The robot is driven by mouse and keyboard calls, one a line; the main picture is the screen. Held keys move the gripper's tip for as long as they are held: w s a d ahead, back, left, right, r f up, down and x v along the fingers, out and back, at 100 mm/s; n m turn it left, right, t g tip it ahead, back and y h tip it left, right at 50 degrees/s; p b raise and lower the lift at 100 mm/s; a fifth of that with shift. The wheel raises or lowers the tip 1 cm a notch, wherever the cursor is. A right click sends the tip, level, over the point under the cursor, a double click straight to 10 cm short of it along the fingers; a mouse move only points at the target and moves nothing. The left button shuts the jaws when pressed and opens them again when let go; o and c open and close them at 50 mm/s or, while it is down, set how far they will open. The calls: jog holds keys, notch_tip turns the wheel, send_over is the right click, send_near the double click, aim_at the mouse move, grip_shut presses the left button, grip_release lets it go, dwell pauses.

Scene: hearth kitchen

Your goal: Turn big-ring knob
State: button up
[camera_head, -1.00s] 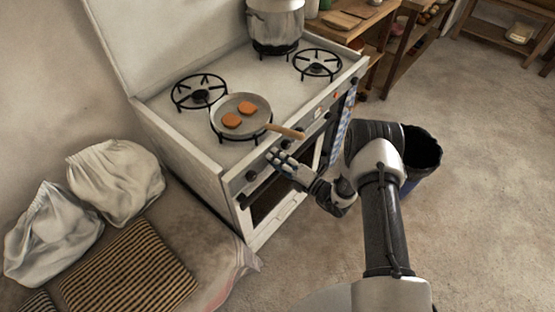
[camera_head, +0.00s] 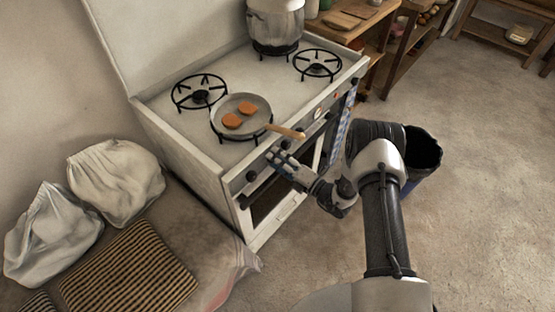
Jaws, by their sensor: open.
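The white stove (camera_head: 185,158) stands at the centre with a row of dark knobs along its front panel. One knob (camera_head: 251,176) shows at the left end of the panel. Another dark knob (camera_head: 285,144) shows just above my gripper, below the pan handle. My gripper (camera_head: 274,155) is open, with its fingertips at the front panel close to that knob. I cannot tell whether they touch it. I cannot tell from the picture which knob is the big-ring one.
A pan (camera_head: 241,113) with two orange patties sits on the front left burner, its wooden handle (camera_head: 285,131) jutting over the panel above my gripper. A large pot (camera_head: 275,25) stands at the back. A checked towel (camera_head: 342,130) hangs right. A dark bin (camera_head: 423,152) stands beyond my arm.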

jog(key=v, duration=1.1)
jog(key=shift+s+d, duration=0.25)
